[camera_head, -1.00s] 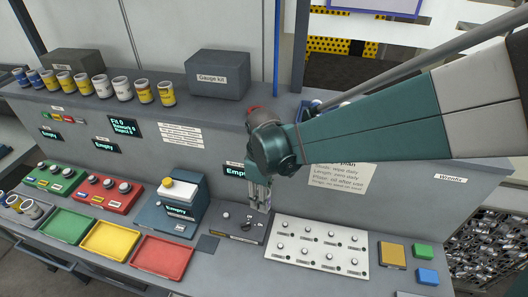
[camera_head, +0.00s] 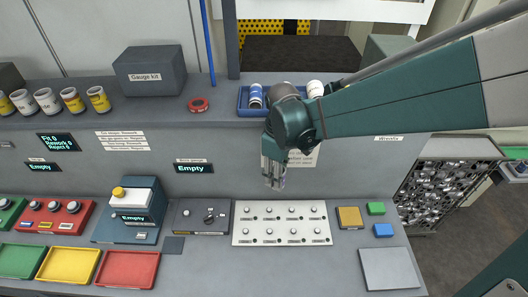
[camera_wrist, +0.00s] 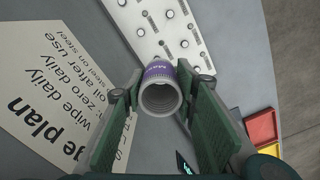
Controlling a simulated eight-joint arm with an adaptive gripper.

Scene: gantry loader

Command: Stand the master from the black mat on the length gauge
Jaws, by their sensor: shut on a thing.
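The master (camera_wrist: 160,92) is a hollow cylinder with a purple band and part of a printed label. In the wrist view my gripper (camera_wrist: 160,84) is shut on it, a green finger at each side and the open end towards the camera. In the head view my gripper (camera_head: 274,185) points down, raised above the back edge of the white panel. The small black mat (camera_head: 173,245) is bare. A blue-grey gauge (camera_head: 140,208) with a yellow top stands left, beside a dark unit (camera_head: 202,217) with a knob. I cannot read which is the length gauge.
The white panel (camera_head: 282,239) carries several small pegs. Green, yellow and red trays (camera_head: 128,288) lie at front left. A blue bin (camera_head: 245,108) with cylinders and a red ring (camera_head: 198,105) are on the back ledge. A grey plate (camera_head: 390,269) lies at right.

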